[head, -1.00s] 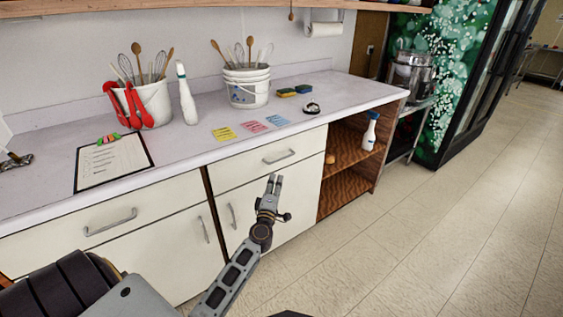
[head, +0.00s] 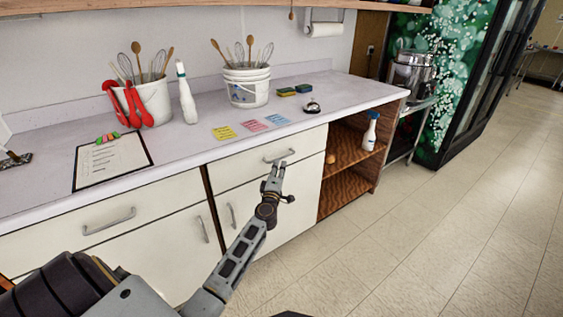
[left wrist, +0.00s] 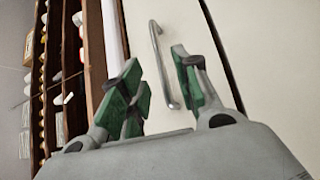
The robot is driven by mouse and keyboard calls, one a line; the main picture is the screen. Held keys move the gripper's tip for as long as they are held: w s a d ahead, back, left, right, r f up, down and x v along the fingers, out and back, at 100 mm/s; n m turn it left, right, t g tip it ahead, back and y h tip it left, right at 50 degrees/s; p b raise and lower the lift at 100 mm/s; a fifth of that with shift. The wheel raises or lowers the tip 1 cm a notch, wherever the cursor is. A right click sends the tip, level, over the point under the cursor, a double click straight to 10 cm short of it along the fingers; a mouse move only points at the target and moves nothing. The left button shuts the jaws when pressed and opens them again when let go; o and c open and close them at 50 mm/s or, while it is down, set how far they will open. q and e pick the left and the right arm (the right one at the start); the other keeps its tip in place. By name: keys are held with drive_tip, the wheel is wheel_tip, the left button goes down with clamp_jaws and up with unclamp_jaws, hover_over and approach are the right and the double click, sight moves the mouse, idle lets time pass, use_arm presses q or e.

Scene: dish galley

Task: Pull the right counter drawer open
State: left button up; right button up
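The right counter drawer (head: 240,168) is a cream front under the countertop, shut flush with the cabinet. Its grey bar handle (head: 279,156) runs across the front; the handle also shows in the left wrist view (left wrist: 161,62). My left gripper (head: 277,166) is just below and in front of the handle in the head view. In the left wrist view its green-padded fingers (left wrist: 156,68) are apart, with the handle lined up in the gap between them. I cannot tell whether the fingers touch it. My right gripper is not in view.
A left drawer (head: 110,215) and cabinet doors (head: 270,215) adjoin it. Open wooden shelves (head: 345,180) with a spray bottle (head: 371,132) stand to the right. The counter holds utensil buckets (head: 246,90), sticky notes (head: 251,126) and a bell (head: 312,106). The floor at right is clear.

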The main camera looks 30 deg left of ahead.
use_arm(q)
drive_tip(key=b+x, duration=0.1)
drive_tip(key=x, duration=0.4)
drive_tip(key=shift+w+a, duration=0.1)
drive_tip(key=shift+w, duration=0.25)
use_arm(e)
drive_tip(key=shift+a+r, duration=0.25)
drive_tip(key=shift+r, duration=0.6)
use_arm(q)
drive_tip(key=c, duration=0.6)
clamp_jaws()
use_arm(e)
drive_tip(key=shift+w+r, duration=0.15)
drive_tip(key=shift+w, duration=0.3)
